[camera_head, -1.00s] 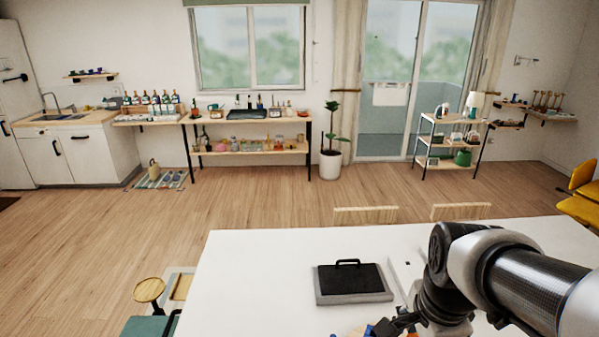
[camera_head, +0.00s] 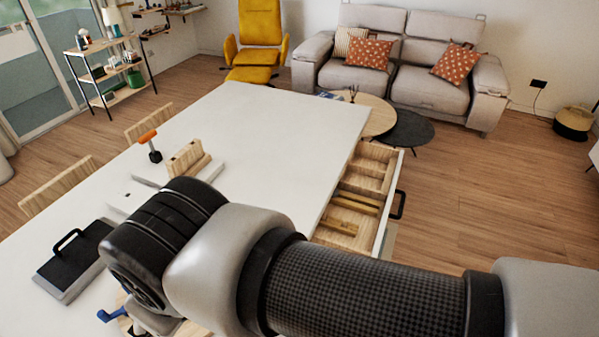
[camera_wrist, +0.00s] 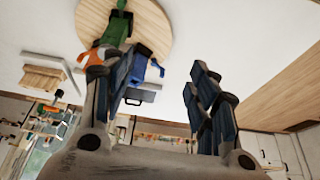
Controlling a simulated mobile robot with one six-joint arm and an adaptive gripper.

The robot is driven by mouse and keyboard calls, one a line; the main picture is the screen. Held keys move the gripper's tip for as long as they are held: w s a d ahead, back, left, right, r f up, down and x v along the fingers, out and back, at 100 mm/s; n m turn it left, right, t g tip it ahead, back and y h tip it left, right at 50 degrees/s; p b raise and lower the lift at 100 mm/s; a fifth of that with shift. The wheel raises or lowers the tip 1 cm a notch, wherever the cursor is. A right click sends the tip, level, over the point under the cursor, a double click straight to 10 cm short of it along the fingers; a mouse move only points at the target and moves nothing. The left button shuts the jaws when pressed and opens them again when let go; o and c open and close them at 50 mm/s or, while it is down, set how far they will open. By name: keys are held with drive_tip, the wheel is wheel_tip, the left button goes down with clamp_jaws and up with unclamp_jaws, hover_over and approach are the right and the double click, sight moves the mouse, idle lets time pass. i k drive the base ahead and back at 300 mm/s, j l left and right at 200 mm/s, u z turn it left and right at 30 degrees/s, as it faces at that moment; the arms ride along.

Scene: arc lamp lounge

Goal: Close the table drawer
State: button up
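The table drawer (camera_head: 386,222) is pulled out from the right-hand side of the white table (camera_head: 285,135). Its black bar handle (camera_head: 398,204) is on the outer face. Wooden dividers and a few wooden pieces show inside it. My arm covers the near end of the drawer in the head view. My gripper (camera_wrist: 165,82) shows in the wrist view with its two fingers wide apart and nothing visible between them. It is over the tabletop, away from the drawer. In the head view my arm hides the fingers.
A black-topped case (camera_head: 72,262) lies on the table's left part. A wooden block (camera_head: 185,158) and an orange-handled tool (camera_head: 150,146) stand further back. A round wooden board (camera_wrist: 120,25) with colored items is in the wrist view. The floor beyond the drawer handle is clear.

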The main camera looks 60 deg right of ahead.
sight(355, 192)
drive_tip(key=k+l, duration=0.35)
drive_tip(key=k+l+z, duration=0.15)
drive_tip(key=k+l, duration=0.15)
drive_tip(key=l, duration=0.2)
drive_tip(key=k+l, duration=0.35)
drive_tip(key=z, duration=1.8)
